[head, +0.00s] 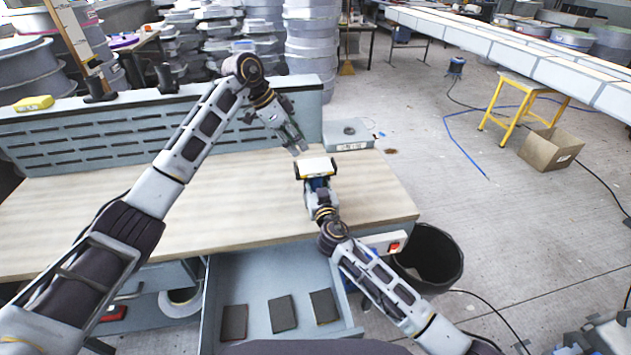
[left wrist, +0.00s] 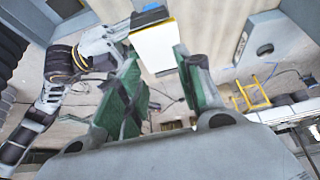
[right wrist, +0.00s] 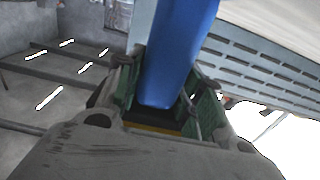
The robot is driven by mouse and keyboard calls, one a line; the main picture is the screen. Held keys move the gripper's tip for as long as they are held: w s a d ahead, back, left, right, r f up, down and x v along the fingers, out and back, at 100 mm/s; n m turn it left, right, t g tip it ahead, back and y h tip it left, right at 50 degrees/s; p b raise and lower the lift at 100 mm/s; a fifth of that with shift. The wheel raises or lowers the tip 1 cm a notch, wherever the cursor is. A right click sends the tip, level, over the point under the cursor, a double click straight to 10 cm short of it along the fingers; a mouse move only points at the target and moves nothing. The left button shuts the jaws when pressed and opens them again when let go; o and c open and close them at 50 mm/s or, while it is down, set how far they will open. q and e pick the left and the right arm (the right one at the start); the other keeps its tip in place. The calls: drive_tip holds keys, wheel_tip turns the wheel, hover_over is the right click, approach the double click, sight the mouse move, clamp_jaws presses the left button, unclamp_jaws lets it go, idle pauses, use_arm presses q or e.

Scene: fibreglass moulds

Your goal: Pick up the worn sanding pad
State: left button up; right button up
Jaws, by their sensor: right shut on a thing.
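My right gripper (head: 316,177) is shut on a blue sanding block (right wrist: 178,50) above the bench. A flat, pale cream face (head: 317,166) tops the block in the head view. This pale face also shows in the left wrist view (left wrist: 155,46), with a bit of blue at its upper edge. I cannot tell whether it is the worn pad or the block's bare face. My left gripper (head: 298,150) is open and empty, pointing down just behind and left of the block. Its green fingers appear apart in the left wrist view, with the pale face beyond them.
The open drawer (head: 213,300) below the bench holds three dark flat pads (head: 282,313). A black bin (head: 430,262) stands right of the bench (head: 130,220). A grey box (head: 347,133) sits at its back right corner, beside the slotted back panel (head: 75,140). The benchtop's left is clear.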

use_arm(q)
drive_tip(key=o, duration=0.7)
drive_tip(key=shift+a+f, duration=0.1)
drive_tip(key=shift+f, duration=0.05)
drive_tip(key=o, duration=0.5)
drive_tip(key=shift+s+a+f+h, duration=0.1)
drive_tip(key=shift+a+f+h, duration=0.05)
drive_tip(key=shift+f+h, duration=0.35)
drive_tip(key=shift+s+a+f+h, duration=0.1)
drive_tip(key=shift+a+f+h, duration=0.35)
drive_tip(key=shift+h, duration=0.15)
drive_tip(key=a+f+t+h, duration=0.1)
drive_tip(key=a+f+h, duration=0.1)
drive_tip(key=a+h, duration=0.3)
drive_tip(key=shift+s+a+h, duration=0.3)
drive_tip(key=shift+s+a, duration=0.15)
drive_tip(key=shift+a, duration=0.2)
drive_tip(key=shift+d, duration=0.1)
approach(315, 167)
drive_tip(key=shift+w+d+f, duration=0.25)
drive_tip(key=shift+w+d, duration=0.05)
drive_tip(key=shift+d, duration=0.25)
drive_tip(key=shift+w+d+f, duration=0.3)
drive_tip(key=shift+d, duration=0.2)
